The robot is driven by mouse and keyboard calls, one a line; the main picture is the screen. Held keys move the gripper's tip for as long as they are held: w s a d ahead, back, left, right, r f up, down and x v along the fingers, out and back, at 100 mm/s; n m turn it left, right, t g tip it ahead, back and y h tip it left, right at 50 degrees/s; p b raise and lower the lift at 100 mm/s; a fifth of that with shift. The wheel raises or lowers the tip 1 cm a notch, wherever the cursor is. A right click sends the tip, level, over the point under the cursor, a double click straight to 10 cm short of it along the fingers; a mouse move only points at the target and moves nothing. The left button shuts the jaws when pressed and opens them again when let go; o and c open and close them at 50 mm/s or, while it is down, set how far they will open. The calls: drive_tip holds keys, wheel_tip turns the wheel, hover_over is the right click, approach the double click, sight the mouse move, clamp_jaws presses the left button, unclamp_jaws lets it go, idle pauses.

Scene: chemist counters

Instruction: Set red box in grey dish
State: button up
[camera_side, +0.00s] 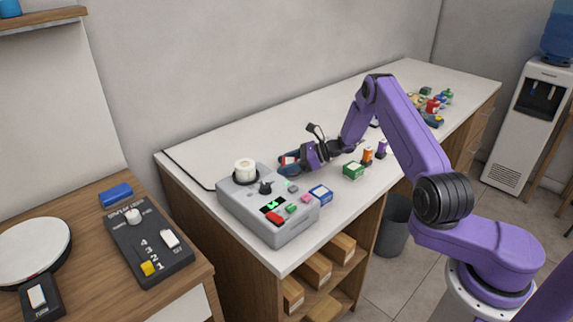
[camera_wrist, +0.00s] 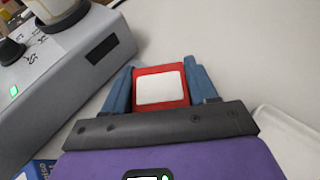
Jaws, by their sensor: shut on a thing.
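The red box (camera_wrist: 161,87) with a white label is between the two blue fingers of my gripper (camera_wrist: 161,80) in the wrist view. In the side view a small part of the red box (camera_side: 289,160) shows at the tip of my gripper (camera_side: 287,162). My gripper is shut on it, over the white counter behind the grey machine. Its height above the counter is hard to judge. A pale, low-rimmed thing (camera_wrist: 288,132) shows at the right edge of the wrist view, partly cut off. I cannot tell whether it is the grey dish; no dish is clear in the side view.
The grey machine (camera_side: 245,218) with a white jar (camera_side: 245,170) stands left of my gripper. A blue box (camera_side: 320,195), a green box (camera_side: 354,170) and an orange bottle (camera_side: 367,156) stand near the front edge. Several small items crowd the far end. The counter's back is clear.

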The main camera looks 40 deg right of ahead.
drive_tip(key=shift+f, duration=0.35)
